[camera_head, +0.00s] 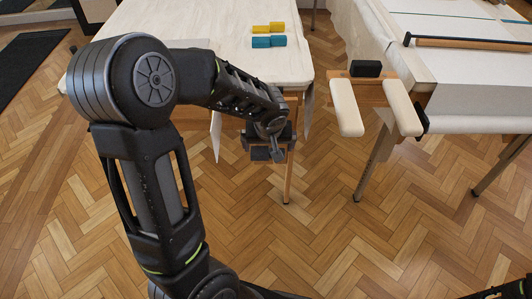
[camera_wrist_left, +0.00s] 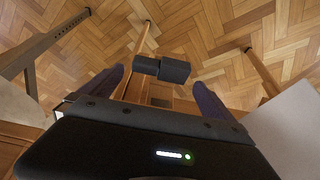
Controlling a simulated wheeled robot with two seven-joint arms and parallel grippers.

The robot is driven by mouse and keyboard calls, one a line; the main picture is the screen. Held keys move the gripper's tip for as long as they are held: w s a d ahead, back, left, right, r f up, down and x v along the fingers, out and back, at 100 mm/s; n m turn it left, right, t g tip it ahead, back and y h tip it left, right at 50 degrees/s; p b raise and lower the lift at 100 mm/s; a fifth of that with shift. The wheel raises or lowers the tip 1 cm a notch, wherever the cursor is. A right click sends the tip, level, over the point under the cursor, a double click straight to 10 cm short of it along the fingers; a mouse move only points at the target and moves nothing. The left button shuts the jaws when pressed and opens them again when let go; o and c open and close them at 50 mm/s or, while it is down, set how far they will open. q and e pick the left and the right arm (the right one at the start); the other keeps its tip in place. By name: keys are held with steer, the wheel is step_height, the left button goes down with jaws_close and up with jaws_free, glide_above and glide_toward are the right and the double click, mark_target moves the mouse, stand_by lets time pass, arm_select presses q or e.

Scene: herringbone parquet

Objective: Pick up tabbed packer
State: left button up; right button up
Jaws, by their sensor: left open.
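My left gripper (camera_head: 268,152) is at the near right corner of the pale table, pointing down, and it also shows in the wrist view (camera_wrist_left: 160,88) with its two fingers spread wide. A dark grey two-part block (camera_wrist_left: 161,68) lies across the gap near the fingertips; it may be the tabbed packer, and I cannot tell whether the fingers touch it. A yellow two-part block (camera_head: 268,28) and a teal one (camera_head: 268,41) of similar shape lie on the table.
The pale table (camera_head: 215,22) stands behind my left arm. At right, a cloth-covered bench (camera_head: 450,75) has two pale padded arms (camera_head: 346,107) and a black block (camera_head: 366,68) on its end. Table legs (camera_head: 289,180) stand near the gripper. The parquet in front is clear.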

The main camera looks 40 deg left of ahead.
mark_target(268, 151)
arm_select(q)
steer(key=b+x, duration=0.1)
steer(key=x, duration=0.4)
steer(key=shift+a, duration=0.1)
stand_by(0.4)
steer(key=c, duration=1)
steer(key=shift+r, duration=0.15)
